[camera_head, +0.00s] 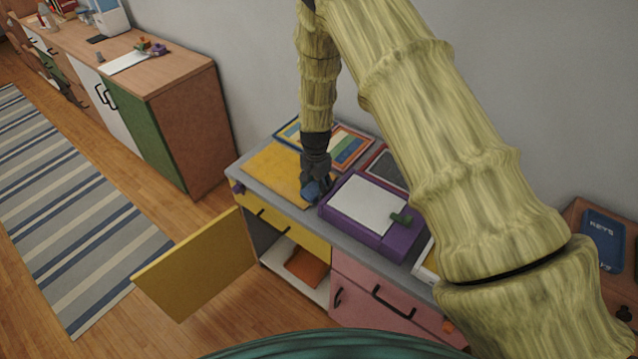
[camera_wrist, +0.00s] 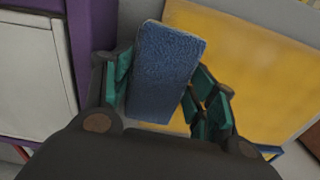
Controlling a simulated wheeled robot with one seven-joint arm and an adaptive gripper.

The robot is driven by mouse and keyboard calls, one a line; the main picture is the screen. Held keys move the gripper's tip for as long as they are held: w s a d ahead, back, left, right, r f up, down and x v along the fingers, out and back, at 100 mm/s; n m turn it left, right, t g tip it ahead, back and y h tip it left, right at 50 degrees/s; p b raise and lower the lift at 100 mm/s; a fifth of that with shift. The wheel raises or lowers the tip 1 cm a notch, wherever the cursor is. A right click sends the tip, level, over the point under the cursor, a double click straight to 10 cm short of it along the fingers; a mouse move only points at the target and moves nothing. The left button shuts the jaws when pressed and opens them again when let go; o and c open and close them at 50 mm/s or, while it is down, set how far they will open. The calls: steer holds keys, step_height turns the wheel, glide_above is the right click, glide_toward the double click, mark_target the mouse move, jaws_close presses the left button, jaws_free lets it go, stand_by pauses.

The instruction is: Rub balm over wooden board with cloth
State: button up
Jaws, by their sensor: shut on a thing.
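My gripper (camera_head: 315,183) is shut on a blue cloth (camera_head: 310,192), a thick, textured block between the green-padded fingers; the cloth also shows in the wrist view (camera_wrist: 163,70). A flat yellow board (camera_head: 270,174) lies on the grey countertop, left of my gripper; it also fills the upper right of the wrist view (camera_wrist: 262,70). The cloth is at the board's right edge; I cannot tell whether it touches the board. I cannot make out any balm on the board or cloth.
A purple case (camera_head: 372,226) with a white panel and a small green item (camera_head: 402,219) stands right of the cloth. Striped picture frames (camera_head: 350,146) lie behind. A yellow cabinet door (camera_head: 195,268) hangs open below, with an orange item (camera_head: 307,267) inside.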

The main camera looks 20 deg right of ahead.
mark_target(291, 179)
steer(key=shift+w+a+f+b, duration=0.15)
steer(key=shift+w+a+b, duration=0.25)
steer(key=shift+w+a, duration=0.55)
steer(key=shift+w+a+b, duration=0.35)
steer(key=shift+w+a, duration=0.4)
steer(key=shift+w, duration=0.35)
steer(key=shift+w+a+b, duration=0.3)
steer(key=shift+w+a, duration=0.45)
steer(key=shift+w, duration=0.3)
steer(key=shift+w+a+b, duration=0.35)
steer(key=shift+w+a, duration=0.4)
steer(key=shift+w, duration=0.35)
